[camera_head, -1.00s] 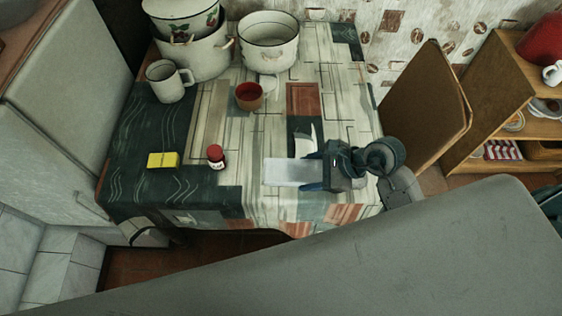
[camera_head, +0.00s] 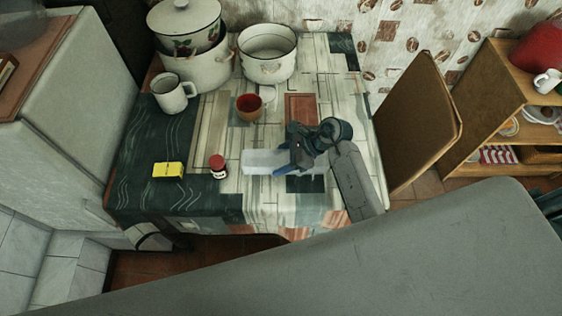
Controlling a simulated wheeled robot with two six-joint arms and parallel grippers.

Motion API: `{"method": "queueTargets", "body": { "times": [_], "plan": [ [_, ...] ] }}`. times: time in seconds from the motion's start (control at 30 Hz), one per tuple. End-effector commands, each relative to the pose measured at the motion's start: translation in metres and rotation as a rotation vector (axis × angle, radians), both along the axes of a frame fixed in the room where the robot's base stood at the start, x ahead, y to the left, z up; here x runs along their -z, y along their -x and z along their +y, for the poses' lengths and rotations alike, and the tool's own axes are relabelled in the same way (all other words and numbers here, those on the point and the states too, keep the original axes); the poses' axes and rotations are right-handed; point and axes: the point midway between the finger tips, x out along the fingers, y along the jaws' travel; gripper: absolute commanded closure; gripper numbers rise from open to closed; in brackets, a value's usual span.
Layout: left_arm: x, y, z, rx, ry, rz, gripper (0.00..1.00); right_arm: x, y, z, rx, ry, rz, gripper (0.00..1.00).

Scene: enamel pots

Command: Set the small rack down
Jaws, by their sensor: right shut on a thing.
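The small rack (camera_head: 264,161) shows as a pale, flat, see-through slab over the patterned table (camera_head: 283,206). My right gripper (camera_head: 291,160) is shut on its right end. The rack extends left from the jaws, its left end close to the small red-capped bottle. I cannot tell whether its underside touches the tablecloth. The jaws hide its right end. My left gripper is not in view.
A red-capped bottle (camera_head: 218,167) and a yellow box (camera_head: 168,170) stand to the left. A red-brown cup (camera_head: 249,107), a white mug (camera_head: 173,93) and enamel pots (camera_head: 267,53) stand behind. A chair (camera_head: 419,122) is at the right.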

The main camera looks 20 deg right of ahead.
Motion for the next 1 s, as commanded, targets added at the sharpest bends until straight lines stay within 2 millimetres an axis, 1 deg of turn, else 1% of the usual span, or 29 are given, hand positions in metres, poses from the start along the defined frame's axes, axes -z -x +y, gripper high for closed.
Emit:
{"method": "queueTargets", "body": {
  "times": [0.07, 0.2, 0.33, 0.63, 0.67, 0.73, 0.77, 1.0],
  "plan": [
    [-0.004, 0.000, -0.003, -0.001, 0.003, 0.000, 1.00, 0.004, -0.001, 0.001, 0.000, -0.001, 0.004, 0.71],
    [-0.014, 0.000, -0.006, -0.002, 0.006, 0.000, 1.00, 0.021, -0.001, 0.001, 0.001, -0.001, 0.005, 0.71],
    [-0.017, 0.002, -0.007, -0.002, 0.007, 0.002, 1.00, 0.033, -0.001, 0.001, 0.001, -0.001, 0.002, 0.71],
    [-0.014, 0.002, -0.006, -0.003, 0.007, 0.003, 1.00, 0.037, -0.001, 0.000, 0.001, 0.000, 0.001, 0.71],
    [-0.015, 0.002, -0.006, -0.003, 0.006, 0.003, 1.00, 0.037, -0.001, 0.000, 0.001, 0.000, 0.001, 0.39],
    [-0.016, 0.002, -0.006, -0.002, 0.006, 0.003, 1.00, 0.036, -0.001, 0.000, 0.001, 0.000, 0.001, 0.25],
    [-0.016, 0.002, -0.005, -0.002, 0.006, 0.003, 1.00, 0.036, -0.001, 0.000, 0.001, 0.000, 0.001, 0.23],
    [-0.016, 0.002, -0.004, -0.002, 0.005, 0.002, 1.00, 0.036, -0.001, 0.000, 0.001, 0.000, 0.001, 0.23]
  ]
}}
